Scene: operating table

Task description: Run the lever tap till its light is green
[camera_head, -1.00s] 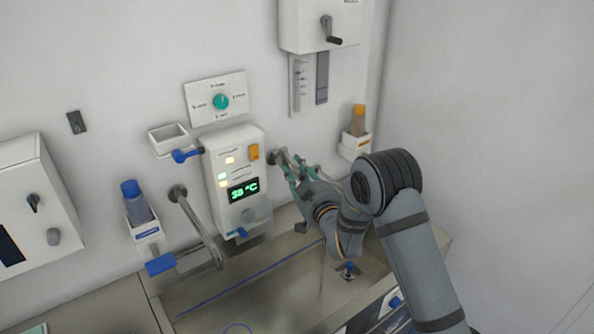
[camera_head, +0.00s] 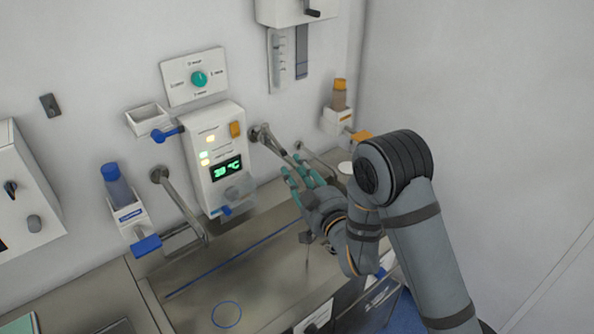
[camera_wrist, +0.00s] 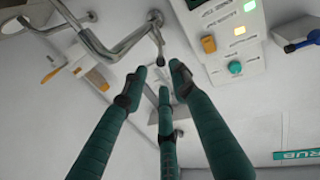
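The lever tap (camera_head: 272,143) is a metal fitting on the wall, right of a white control panel (camera_head: 213,180). In the wrist view its bent pipe (camera_wrist: 112,50) and a thin lever with a dark end (camera_wrist: 157,40) show at the top. The panel has a lit yellow light (camera_head: 210,139) and pale greenish and yellowish lights (camera_head: 204,155), plus a green temperature display (camera_head: 227,169). I cannot tell which light belongs to the tap. My gripper (camera_head: 293,175) has teal fingers, spread and empty, just below the tap and apart from it in the wrist view.
A steel sink (camera_head: 235,255) lies below. A second metal pipe (camera_head: 182,200) and a blue-capped bottle (camera_head: 117,185) are left of the panel. An orange-capped bottle (camera_head: 339,95) is on the wall at right. An orange button (camera_head: 235,129) sits on the panel.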

